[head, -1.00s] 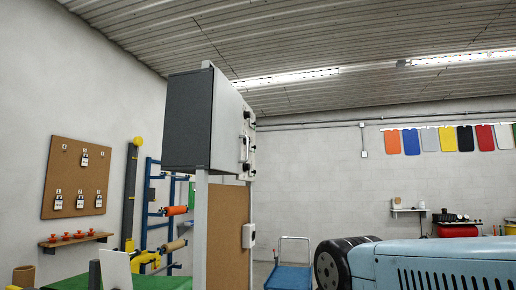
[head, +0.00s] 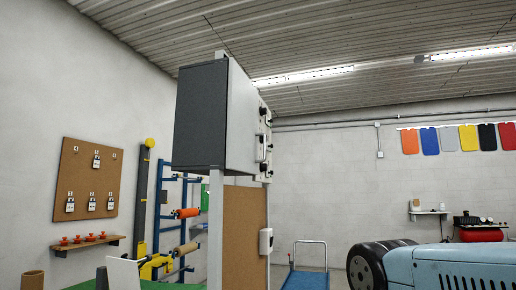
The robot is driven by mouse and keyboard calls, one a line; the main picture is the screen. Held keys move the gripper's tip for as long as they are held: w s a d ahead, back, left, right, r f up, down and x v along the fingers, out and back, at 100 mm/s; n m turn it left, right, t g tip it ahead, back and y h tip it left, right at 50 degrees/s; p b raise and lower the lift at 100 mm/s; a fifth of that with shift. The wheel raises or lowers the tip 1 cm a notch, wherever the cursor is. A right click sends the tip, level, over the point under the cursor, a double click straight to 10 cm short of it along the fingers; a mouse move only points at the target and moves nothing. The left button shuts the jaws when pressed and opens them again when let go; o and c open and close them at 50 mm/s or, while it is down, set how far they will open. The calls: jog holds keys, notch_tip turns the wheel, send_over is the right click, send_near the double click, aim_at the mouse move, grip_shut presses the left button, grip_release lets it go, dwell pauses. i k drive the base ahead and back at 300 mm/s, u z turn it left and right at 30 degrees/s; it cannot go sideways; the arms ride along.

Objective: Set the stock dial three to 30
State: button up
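A grey cabinet (head: 200,118) stands high on a post frame near the middle of the head view, with its dark side toward me. Its light front (head: 241,120) faces right and is seen nearly edge-on. Several small dark knobs or fittings (head: 264,110) stick out along that front's right edge. I cannot tell whether any of them is stock dial three, and no numbers or pointer can be read. My gripper is not in view.
A brown board (head: 240,225) with a white box (head: 266,241) is below the cabinet. A blue vehicle (head: 450,266) with a dark tyre fills the lower right. A blue trolley (head: 305,279) stands between them. A corkboard with padlocks (head: 88,180) hangs at left.

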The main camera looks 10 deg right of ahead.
aim_at(263, 166)
jog(key=i, duration=0.75)
jog(key=u, duration=0.15)
jog(key=k, duration=1.3)
jog(key=z, duration=0.6)
jog(key=i, duration=1.25)
jog(key=u, duration=0.2)
